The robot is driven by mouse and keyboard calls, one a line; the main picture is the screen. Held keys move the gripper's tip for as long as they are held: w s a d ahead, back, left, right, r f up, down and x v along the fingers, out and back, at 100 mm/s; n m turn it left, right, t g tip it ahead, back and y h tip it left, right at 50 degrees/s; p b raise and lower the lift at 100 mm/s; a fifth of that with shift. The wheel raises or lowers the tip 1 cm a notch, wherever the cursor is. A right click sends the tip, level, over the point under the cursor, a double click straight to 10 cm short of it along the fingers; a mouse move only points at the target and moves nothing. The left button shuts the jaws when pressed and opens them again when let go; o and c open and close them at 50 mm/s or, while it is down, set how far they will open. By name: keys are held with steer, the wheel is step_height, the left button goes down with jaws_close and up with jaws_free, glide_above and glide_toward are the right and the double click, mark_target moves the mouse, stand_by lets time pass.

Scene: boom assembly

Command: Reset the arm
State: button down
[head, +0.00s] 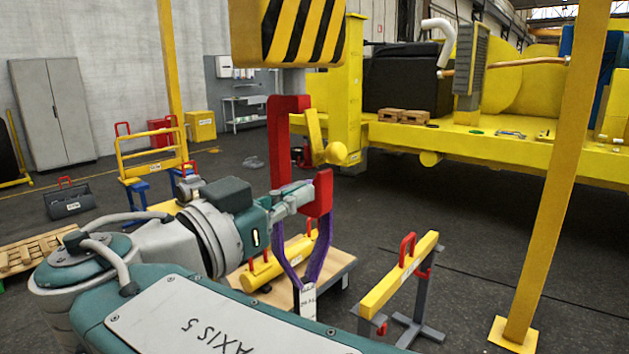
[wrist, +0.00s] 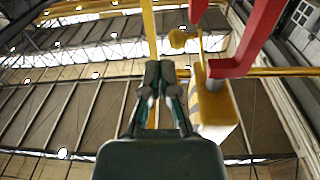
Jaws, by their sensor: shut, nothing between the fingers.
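My arm reaches to the right in the head view, and my gripper (head: 303,194) is shut and empty beside the lower end of the red crane hook (head: 321,195). The wrist view shows the two fingertips (wrist: 160,72) together, with the red hook (wrist: 245,55) to their right and nothing between them. In that view the fingers look apart from the hook. A purple sling (head: 322,250) with a white tag hangs below the hook; my gripper and the hook hide its top.
The yellow-and-black hook block (head: 298,30) hangs above my gripper. A yellow post (head: 555,180) stands at right. A large yellow machine (head: 480,140) stands behind.

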steer(key=s+d+f+n+g+y, duration=0.1)
steer(key=d+f+n+g+y, duration=0.45)
steer(key=d+f, duration=0.95)
steer(key=s+d+f+n+g+y, duration=0.3)
steer(key=s+f+y, duration=0.4)
steer(key=f, duration=0.7)
steer(key=shift+s+f, duration=0.4)
steer(key=shift+s, duration=0.8)
